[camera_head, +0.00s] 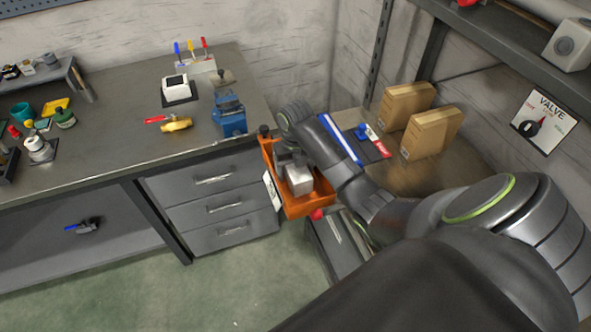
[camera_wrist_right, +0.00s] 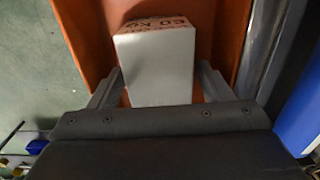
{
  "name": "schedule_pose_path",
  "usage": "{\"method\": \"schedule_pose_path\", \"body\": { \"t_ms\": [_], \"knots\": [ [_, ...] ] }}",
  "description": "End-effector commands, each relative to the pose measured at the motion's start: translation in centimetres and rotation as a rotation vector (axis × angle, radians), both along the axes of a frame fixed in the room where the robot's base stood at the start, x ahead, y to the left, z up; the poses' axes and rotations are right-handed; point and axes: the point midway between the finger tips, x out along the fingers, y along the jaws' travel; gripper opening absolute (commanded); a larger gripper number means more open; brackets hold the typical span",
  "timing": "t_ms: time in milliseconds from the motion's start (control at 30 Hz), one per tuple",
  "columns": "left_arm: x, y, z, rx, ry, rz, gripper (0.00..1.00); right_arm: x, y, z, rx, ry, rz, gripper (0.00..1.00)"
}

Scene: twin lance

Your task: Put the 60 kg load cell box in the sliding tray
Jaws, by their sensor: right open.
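The 60 kg load cell box (camera_head: 299,182) is a pale grey block inside the orange sliding tray (camera_head: 311,209) in the head view. In the right wrist view the box (camera_wrist_right: 158,65) shows a pale face and a reddish-brown band with dark lettering, partly readable. Orange tray walls (camera_wrist_right: 84,38) stand around it. My right gripper (camera_head: 290,162) is over the tray. Its open fingers (camera_wrist_right: 158,88) are on either side of the box; whether they touch it cannot be told. The box's underside is hidden. My left gripper is not in view.
The workbench with drawers (camera_head: 215,205) stands left of the tray, with a blue vise (camera_head: 229,115) near its corner. Two cardboard boxes (camera_head: 432,132) stand on the surface to the right. My right arm covers much of the lower right. The green floor (camera_head: 220,290) is clear.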

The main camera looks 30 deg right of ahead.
Motion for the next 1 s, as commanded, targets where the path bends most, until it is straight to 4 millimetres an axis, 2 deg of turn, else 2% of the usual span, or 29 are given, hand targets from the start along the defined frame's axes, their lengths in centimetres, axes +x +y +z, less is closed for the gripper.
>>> {"method": "schedule_pose_path", "body": {
  "t_ms": [233,300,367,700,1000],
  "knots": [
    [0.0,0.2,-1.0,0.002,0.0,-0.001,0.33,0.2,-0.1,4.8,-0.003,-0.008,0.002,0.73],
    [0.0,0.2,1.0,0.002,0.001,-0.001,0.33,0.1,0.0,6.8,-0.001,-0.003,0.0,0.73],
    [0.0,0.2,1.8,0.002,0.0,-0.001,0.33,0.1,-0.1,7.9,-0.001,-0.002,-0.001,0.73],
    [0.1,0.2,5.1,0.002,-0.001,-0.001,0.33,0.0,0.0,11.0,0.0,0.0,-0.001,0.73],
    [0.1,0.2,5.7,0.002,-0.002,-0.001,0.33,0.1,0.0,11.6,0.001,0.0,-0.001,0.73]
  ]
}}
